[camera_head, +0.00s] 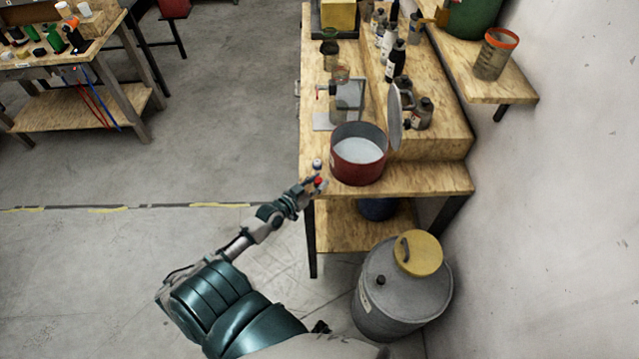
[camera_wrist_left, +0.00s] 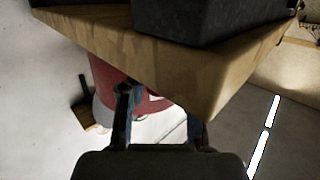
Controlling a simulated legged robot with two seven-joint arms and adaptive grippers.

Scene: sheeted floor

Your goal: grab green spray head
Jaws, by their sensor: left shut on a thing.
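My left gripper (camera_head: 316,185) is at the near left corner of the wooden bench, beside the red pot (camera_head: 352,172). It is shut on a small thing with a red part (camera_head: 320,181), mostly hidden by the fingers. I cannot tell whether this is a spray head, and no green shows on it. In the left wrist view, the two dark fingers (camera_wrist_left: 160,128) stand apart, and what lies between them is unclear. A green bottle-like thing (camera_head: 56,42) stands on the far left bench; its head is too small to tell. My right gripper is not in view.
A small white-topped thing (camera_head: 317,164) stands at the bench edge by the pot. Several bottles (camera_head: 398,62) stand farther back. A grey tank (camera_head: 400,293) stands on the floor at the near right. The floor (camera_head: 215,130) left of the bench is clear.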

